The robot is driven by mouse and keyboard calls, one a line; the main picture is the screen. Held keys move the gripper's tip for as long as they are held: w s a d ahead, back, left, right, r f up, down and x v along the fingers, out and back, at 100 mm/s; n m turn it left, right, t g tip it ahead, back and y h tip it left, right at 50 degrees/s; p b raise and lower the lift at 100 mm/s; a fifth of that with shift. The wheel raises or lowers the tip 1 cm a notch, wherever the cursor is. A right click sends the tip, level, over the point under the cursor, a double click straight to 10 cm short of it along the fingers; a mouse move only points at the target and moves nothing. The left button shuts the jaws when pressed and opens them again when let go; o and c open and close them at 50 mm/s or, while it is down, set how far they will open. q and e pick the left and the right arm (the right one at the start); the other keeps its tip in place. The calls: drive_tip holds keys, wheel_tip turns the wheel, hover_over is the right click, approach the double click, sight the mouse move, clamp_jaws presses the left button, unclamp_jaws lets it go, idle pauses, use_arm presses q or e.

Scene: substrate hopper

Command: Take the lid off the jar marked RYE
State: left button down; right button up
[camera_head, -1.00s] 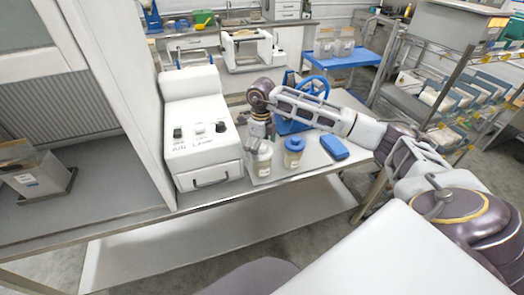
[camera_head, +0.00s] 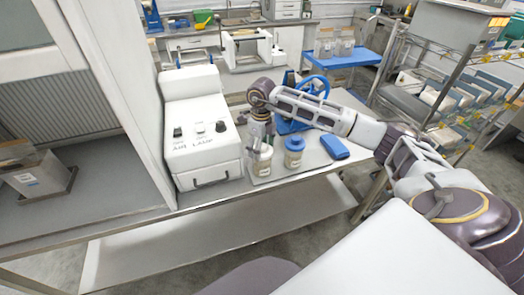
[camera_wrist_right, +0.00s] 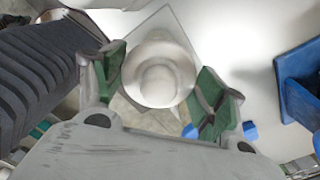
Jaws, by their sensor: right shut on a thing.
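A pale jar (camera_head: 261,168) stands on the table beside the white machine, with a white lid at its top partly hidden by my right gripper. Its label is too small to read. A second jar (camera_head: 293,159) with a blue lid (camera_head: 294,143) stands just to its right. My right gripper (camera_head: 259,146) is above the pale jar, pointing down. In the right wrist view, the round white lid (camera_wrist_right: 158,75) lies between its green finger pads, and the gripper is shut on it. I cannot tell whether the lid is raised from the jar. My left gripper is out of view.
The white machine (camera_head: 203,150) stands close on the left of the jars. A blue box (camera_head: 335,147) lies to their right and a blue frame-like object (camera_head: 295,118) stands behind. The table's front edge is near the jars.

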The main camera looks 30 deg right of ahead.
drive_tip(key=shift+r, duration=0.1)
drive_tip(key=shift+r+b, duration=0.8)
drive_tip(key=shift+r, duration=4.15)
drive_tip(key=shift+s+f, duration=0.1)
